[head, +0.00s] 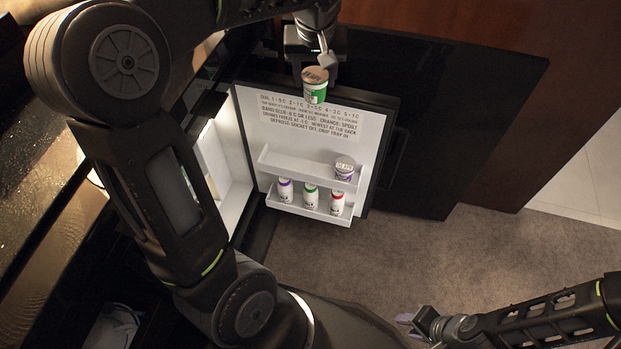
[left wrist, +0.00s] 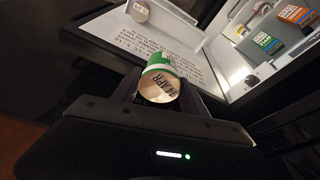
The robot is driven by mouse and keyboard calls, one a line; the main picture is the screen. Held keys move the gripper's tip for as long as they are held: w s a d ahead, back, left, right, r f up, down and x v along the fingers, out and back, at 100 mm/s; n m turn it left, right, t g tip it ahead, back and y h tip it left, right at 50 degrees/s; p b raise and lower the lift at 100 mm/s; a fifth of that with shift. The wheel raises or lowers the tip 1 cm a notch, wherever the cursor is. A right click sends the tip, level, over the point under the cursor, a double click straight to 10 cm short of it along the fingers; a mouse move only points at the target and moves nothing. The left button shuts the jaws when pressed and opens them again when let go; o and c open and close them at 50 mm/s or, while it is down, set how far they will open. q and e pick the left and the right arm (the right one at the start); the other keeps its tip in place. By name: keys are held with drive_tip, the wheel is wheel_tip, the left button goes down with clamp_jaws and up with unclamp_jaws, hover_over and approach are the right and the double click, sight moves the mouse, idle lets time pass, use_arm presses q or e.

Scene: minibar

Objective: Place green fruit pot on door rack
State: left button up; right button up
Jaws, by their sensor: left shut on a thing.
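The green fruit pot (head: 314,93), with a brown lid, is held in my left gripper (head: 317,68) in front of the top of the open minibar door. In the left wrist view the pot (left wrist: 162,68) sits between the fingers of my left gripper (left wrist: 158,95), its dated lid facing the camera. The door rack (head: 300,204) has two white shelves low on the door's inner face. The pot is above and apart from it. My right gripper (head: 424,322) is low at the right, away from the door; its jaws are too unclear to tell.
A purple-marked pot (head: 344,170) stands at the right end of the upper shelf; its left part is bare. Three bottles (head: 310,196) with purple, green and red marks stand on the lower shelf. Several packs (left wrist: 268,40) show in the fridge in the left wrist view.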

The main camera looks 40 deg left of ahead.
use_arm(q)
drive_tip(key=shift+r, duration=0.1)
